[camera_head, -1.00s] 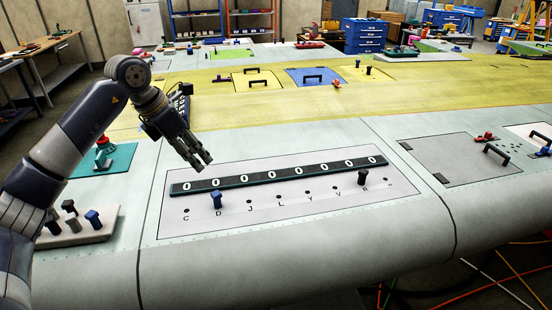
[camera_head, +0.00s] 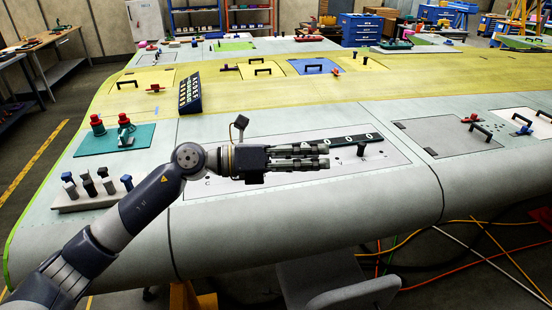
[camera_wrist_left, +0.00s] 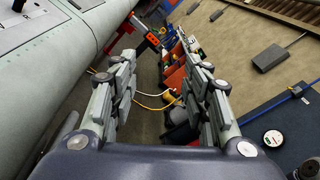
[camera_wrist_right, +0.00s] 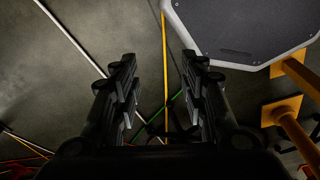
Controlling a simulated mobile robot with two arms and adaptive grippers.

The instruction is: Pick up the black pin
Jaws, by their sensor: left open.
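A black pin (camera_head: 361,147) stands upright in the light panel (camera_head: 400,165) on the wing, towards the panel's right end. My left gripper (camera_head: 327,156) is open and points right, with its fingertips a little left of the pin in the head view. I cannot tell the height gap between them. In the left wrist view, the fingers (camera_wrist_left: 160,75) are apart with nothing between them, and the pin does not show. My right gripper (camera_wrist_right: 157,75) is open and empty, above the floor beside a grey seat-like top. My left arm hides the panel's left part, including the blue pin.
A pale block (camera_head: 95,197) with several dark and blue pins stands at the left. A teal mat (camera_head: 115,138) with red-topped parts lies behind it. A black number display (camera_head: 190,92) stands farther back. The wing's front edge drops away to cables on the floor.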

